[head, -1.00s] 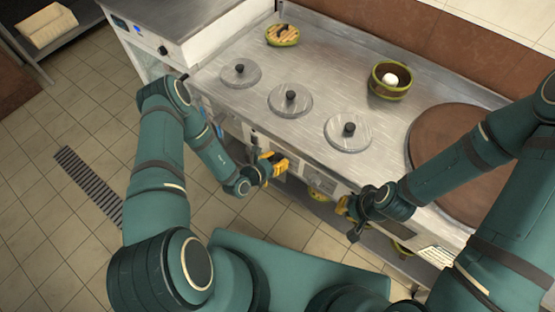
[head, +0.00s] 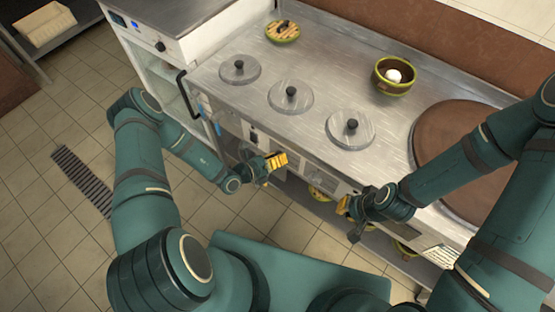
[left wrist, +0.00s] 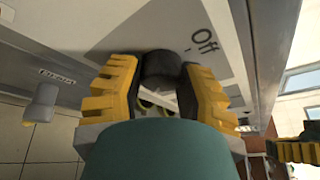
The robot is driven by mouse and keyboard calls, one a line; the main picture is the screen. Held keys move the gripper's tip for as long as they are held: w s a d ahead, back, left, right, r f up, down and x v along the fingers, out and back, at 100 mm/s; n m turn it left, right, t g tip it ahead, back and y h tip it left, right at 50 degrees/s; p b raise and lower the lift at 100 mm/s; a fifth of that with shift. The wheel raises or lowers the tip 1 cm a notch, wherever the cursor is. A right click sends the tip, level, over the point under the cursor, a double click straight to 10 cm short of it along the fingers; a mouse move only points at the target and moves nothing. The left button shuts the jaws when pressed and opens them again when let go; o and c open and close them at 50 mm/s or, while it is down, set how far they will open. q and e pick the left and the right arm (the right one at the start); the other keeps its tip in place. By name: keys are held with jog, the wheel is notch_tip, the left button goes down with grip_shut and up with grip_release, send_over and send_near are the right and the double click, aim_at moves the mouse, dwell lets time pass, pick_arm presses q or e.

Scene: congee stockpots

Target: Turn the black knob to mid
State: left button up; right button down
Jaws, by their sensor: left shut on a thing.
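The black knob (left wrist: 158,70) is on the front panel (left wrist: 120,28) of the counter, beside the printed word "Off". My left gripper (head: 277,161) is at this front panel in the head view. In the left wrist view, its two yellow fingers (left wrist: 159,88) are on either side of the knob and shut on it. The knob's pointer mark is not visible, so its setting cannot be read. In the head view the knob is hidden by the gripper. My right gripper (head: 346,206) is further right along the counter front; its jaws are too small to read.
The steel counter (head: 310,60) carries several lidded wells (head: 291,96), a green bowl (head: 394,76) with a white ball, a green round item (head: 283,32) and a brown round plate (head: 465,150). A grey knob-like part (left wrist: 42,103) sits left on the panel.

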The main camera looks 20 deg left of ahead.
pick_arm(q)
jog(key=shift+f+n+h+b, duration=0.1)
jog(key=shift+n+h+b, duration=0.5)
jog(key=shift+n, duration=0.3)
jog(key=shift+d+n+t+h+b, duration=0.1)
jog(key=shift+n+t+h+b, duration=0.35)
jog(key=shift+n, duration=0.55)
jog(key=o, duration=1.2)
jog(key=shift+c, duration=0.2)
jog(key=v, duration=1.2)
jog(key=shift+r, duration=0.2)
